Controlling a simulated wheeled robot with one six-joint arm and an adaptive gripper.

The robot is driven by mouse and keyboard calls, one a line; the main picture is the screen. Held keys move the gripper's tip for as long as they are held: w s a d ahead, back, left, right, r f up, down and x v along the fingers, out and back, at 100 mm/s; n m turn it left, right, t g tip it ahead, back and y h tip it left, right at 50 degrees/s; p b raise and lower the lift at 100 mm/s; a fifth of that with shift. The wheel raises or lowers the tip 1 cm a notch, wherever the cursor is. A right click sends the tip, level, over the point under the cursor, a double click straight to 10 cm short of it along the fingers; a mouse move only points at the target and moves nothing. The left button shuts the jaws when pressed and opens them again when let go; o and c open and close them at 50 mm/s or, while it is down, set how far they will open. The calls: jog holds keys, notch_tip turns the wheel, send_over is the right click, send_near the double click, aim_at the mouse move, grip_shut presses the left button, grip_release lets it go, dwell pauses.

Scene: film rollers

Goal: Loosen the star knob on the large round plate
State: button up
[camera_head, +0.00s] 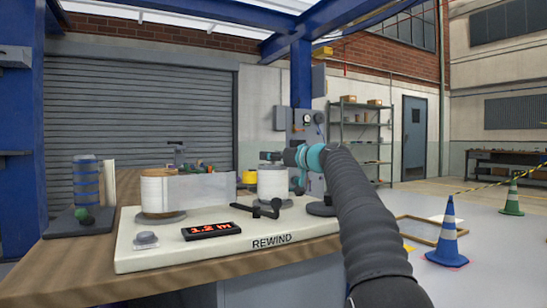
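A cream winding machine marked REWIND (190,255) sits on a wooden bench. A white roll (157,192) stands on a round grey plate (160,217) at its left. A second pale roll (272,183) stands at its right. A black handle-like part with rounded ends (258,209) lies in front of the right roll. A dark round disc (321,209) is partly hidden by my arm. I cannot make out for sure which part is the star knob. My gripper (266,156) is small in view above the right roll, apart from the black part; its fingers are unclear.
A red display reading 1.2 m (211,230) and a grey button (146,238) are on the machine's front. A blue-banded cylinder (87,182) stands at left. A translucent sheet (205,187) spans between the rolls. A blue cone (447,235) stands on the floor at right.

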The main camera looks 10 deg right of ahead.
jog(key=shift+o, duration=0.9)
jog(key=shift+s, duration=0.1)
jog(key=v, duration=1.2)
